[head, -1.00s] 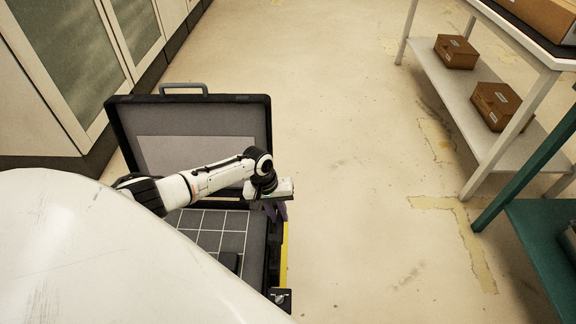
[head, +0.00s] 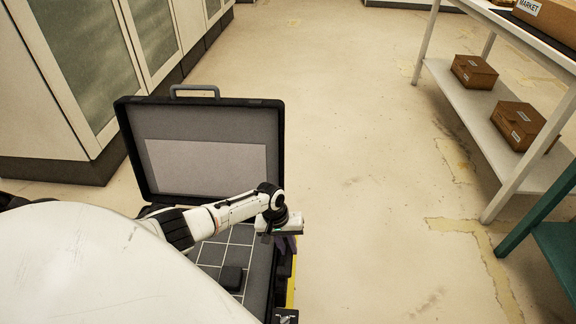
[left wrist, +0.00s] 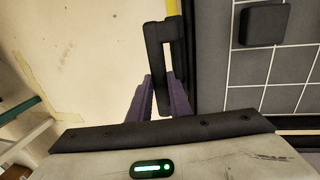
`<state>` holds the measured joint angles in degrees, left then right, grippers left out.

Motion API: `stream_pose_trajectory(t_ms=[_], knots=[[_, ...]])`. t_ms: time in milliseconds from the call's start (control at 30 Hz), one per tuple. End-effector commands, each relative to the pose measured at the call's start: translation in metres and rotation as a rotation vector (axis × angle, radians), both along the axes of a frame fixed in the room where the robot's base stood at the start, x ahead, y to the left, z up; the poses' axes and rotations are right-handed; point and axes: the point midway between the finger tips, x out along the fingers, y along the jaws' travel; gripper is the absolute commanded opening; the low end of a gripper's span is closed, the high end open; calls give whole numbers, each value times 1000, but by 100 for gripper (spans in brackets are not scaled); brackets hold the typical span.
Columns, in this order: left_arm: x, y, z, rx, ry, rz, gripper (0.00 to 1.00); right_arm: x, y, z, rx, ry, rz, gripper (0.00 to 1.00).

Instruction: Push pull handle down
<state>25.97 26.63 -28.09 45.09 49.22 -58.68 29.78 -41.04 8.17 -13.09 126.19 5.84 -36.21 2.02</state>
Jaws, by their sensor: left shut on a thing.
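An open black case (head: 257,250) stands low in front of me, its lid upright. A black pull handle (left wrist: 153,50) sticks out from the case's side in the left wrist view. My left gripper (left wrist: 161,90) has purple fingers on either side of this handle and is shut on it. In the head view, my left gripper (head: 286,244) is at the case's right side, and the handle is hidden there. My right gripper is not in view.
A dark block (head: 231,278) lies on the case's gridded inside. A grey carry handle (head: 195,90) tops the lid. Cabinets (head: 75,70) stand at the left. A white shelf table (head: 480,100) with boxes and a green stand (head: 558,240) are at the right. The floor between is clear.

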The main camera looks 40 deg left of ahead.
Motion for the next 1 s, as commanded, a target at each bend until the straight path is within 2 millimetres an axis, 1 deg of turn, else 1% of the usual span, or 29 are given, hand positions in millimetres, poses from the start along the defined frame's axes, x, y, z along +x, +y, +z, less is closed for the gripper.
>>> stream_pose_trajectory(t_ms=[33,100,133,367,467,533,600,667,800,900,1000], knots=[[0,1,1,1,0,0,21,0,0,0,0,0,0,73],[0,1,1,1,0,0,33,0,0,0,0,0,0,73],[0,1,1,1,0,0,36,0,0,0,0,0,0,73],[0,1,1,1,-1,0,36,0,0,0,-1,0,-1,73],[0,1,4,1,-1,0,36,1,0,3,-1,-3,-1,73],[0,2,12,1,-1,0,36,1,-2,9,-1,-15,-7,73],[-2,4,24,1,-2,0,36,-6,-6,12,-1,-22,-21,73],[-3,6,36,1,-2,0,36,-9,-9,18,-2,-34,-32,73],[-7,10,65,1,-2,-1,36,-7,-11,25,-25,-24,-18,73],[-9,14,81,2,-1,0,36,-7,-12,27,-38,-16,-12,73],[-10,15,93,1,-1,0,36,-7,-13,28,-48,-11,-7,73]])
